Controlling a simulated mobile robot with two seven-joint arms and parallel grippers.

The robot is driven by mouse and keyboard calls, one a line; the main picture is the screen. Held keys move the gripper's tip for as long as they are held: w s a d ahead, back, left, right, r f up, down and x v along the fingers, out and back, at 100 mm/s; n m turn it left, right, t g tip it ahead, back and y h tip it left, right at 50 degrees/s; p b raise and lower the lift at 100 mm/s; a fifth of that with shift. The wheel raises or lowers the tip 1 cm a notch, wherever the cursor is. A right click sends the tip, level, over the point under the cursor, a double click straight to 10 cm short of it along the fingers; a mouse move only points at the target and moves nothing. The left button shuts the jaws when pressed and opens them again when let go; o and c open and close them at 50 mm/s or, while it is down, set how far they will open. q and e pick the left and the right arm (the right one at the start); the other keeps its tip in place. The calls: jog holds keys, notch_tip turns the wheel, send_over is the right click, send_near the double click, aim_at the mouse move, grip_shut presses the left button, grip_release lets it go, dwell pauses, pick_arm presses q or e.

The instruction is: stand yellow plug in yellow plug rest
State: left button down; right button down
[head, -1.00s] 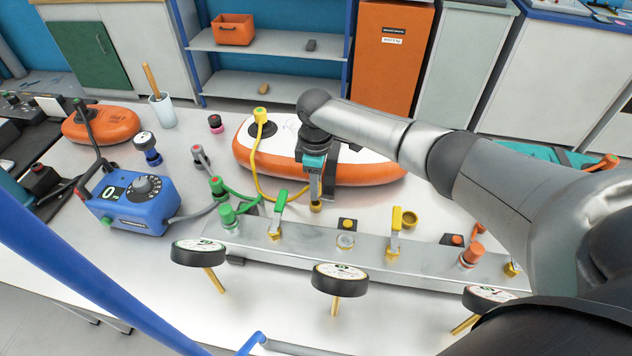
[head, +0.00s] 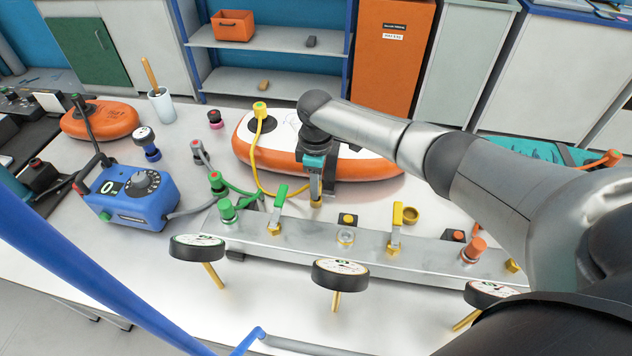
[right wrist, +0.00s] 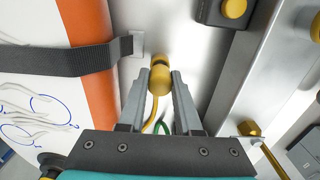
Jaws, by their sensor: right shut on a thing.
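The yellow plug (head: 316,203) is at the end of a yellow hose, held just behind the metal manifold bar. My right gripper (head: 316,190) is shut on it; in the right wrist view the plug (right wrist: 160,76) sits between the two fingertips. The hose (head: 258,160) runs back to a yellow-capped fitting on the white and orange inflatable board (head: 375,172). A yellow ring-shaped holder (head: 411,215), which looks like the yellow plug rest, stands right of the plug, behind the yellow-handled valve. It looks empty. My left gripper is not in view.
The manifold bar (head: 375,256) carries a green-handled valve (head: 277,208), a yellow-handled valve (head: 396,228) and round gauges in front. A green plug (head: 226,210) stands at its left end and an orange plug (head: 474,248) at its right. A blue pump (head: 135,195) stands left.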

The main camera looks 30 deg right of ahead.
jog(key=shift+f+b, duration=0.4)
jog(key=shift+f, duration=0.4)
jog(key=c, duration=0.5)
grip_release()
notch_tip(320, 180, up, 15)
jog(key=p, duration=0.3)
jog(key=shift+r, duration=0.15)
